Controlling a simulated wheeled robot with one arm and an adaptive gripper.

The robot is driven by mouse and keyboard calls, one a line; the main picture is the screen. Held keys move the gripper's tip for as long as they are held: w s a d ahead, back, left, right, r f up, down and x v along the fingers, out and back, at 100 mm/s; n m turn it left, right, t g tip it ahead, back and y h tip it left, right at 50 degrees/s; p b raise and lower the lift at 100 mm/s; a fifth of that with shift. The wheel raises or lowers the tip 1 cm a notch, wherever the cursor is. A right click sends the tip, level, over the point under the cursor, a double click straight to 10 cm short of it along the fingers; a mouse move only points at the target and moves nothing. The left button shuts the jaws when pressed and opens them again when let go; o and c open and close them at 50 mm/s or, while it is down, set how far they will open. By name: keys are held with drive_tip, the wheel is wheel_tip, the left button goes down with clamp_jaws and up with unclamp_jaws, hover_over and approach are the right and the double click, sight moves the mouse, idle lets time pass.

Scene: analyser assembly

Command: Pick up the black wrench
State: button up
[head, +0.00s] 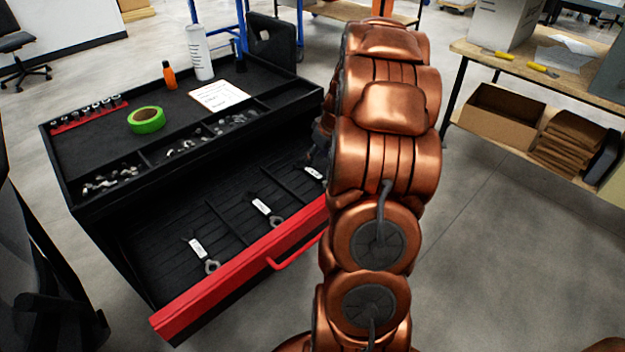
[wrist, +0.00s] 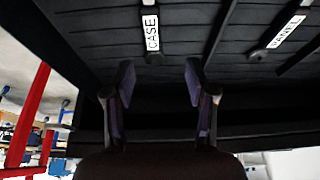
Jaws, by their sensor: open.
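My gripper (wrist: 160,78) is open and empty in the wrist view, with its two dark fingers apart. A white label reading CASE (wrist: 152,29) lies just beyond and between the fingertips, with a dark tool end (wrist: 154,58) below it. A second labelled tool (wrist: 258,55) lies to the right, past a divider. In the head view, two labelled wrenches with grey ends, one nearer (head: 211,266) and one in the middle (head: 275,221), lie in the open drawer. A third label (head: 313,173) shows beside my arm, its tool mostly hidden. I cannot tell which wrench is black.
The drawer has a red front (head: 240,270) with a handle and thin dividers. The black cabinet top (head: 85,145) holds green tape (head: 146,120), an orange bottle (head: 169,75), a white cylinder (head: 199,52) and sorted small parts. A wooden workbench (head: 462,48) stands at the right.

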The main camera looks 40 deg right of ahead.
sight(313, 172)
drive_tip(key=shift+d+f, duration=0.55)
drive_tip(key=shift+d, duration=0.1)
drive_tip(key=shift+p+x, duration=0.35)
drive_tip(key=shift+x, duration=3.3)
drive_tip(key=shift+s+a, duration=0.15)
clamp_jaws()
